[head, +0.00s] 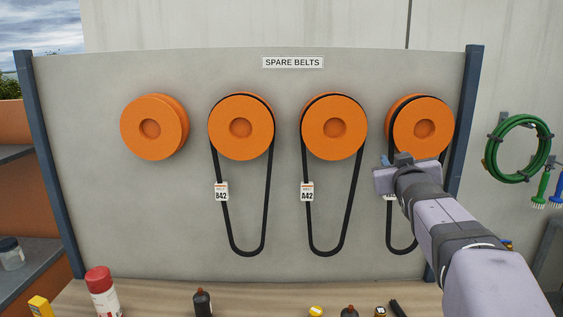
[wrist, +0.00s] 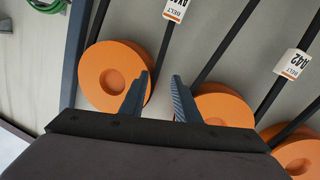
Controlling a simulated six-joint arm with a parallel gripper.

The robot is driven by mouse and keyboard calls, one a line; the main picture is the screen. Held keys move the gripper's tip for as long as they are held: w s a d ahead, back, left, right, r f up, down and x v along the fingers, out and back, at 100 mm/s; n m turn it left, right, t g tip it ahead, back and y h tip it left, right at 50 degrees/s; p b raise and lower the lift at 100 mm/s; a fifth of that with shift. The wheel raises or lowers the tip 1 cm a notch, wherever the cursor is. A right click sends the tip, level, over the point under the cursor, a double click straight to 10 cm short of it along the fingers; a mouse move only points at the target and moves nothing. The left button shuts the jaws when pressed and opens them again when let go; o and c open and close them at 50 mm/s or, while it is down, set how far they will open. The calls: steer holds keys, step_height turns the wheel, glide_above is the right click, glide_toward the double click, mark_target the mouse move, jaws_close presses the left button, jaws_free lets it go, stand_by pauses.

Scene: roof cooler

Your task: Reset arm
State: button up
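My gripper (head: 385,160) is in front of the board, just left of the lower edge of the rightmost orange pulley (head: 418,118). In the wrist view my gripper (wrist: 161,76) has its two fingers apart with nothing held between them. Black belts hang from three orange pulleys: the B42 belt (head: 229,228), the A42 belt (head: 315,228) and the rightmost belt (head: 391,238). My arm partly hides the rightmost belt and its tag, whose full text I cannot read. The leftmost orange pulley (head: 153,127) is bare.
The grey board (head: 180,220) carries a SPARE BELTS sign (head: 292,62). A red-capped can (head: 102,290) and several small bottles stand on the wooden shelf (head: 250,292) below. A green hose (head: 518,148) hangs on the right wall.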

steer(key=s+a+f+g+y, duration=0.1)
steer(key=s+a+f+g, duration=0.2)
steer(key=f, duration=0.6)
steer(key=s+a+f+g+p, duration=0.1)
steer(key=s+f+g, duration=0.1)
steer(key=s+f, duration=0.45)
steer(key=s+a+f+g+y, duration=0.1)
steer(key=s+a+f+g, duration=0.2)
steer(key=f, duration=0.7)
steer(key=s+a+f+g, duration=0.1)
steer(key=s+f+g, duration=0.2)
steer(key=s, duration=0.6)
steer(key=s+a+f+g+y+p, duration=0.1)
steer(key=s+a+f+g, duration=0.1)
steer(key=s+f, duration=0.5)
steer(key=s+a+f+g, duration=0.2)
steer(key=s+f+g, duration=0.2)
steer(key=s, duration=0.6)
steer(key=shift+s+a+f+m, duration=0.2)
steer(key=shift+s+f+m, duration=0.2)
steer(key=shift+f, duration=0.1)
steer(key=shift+o, duration=0.5)
steer(key=shift+w+p, duration=0.1)
steer(key=shift+p, duration=0.2)
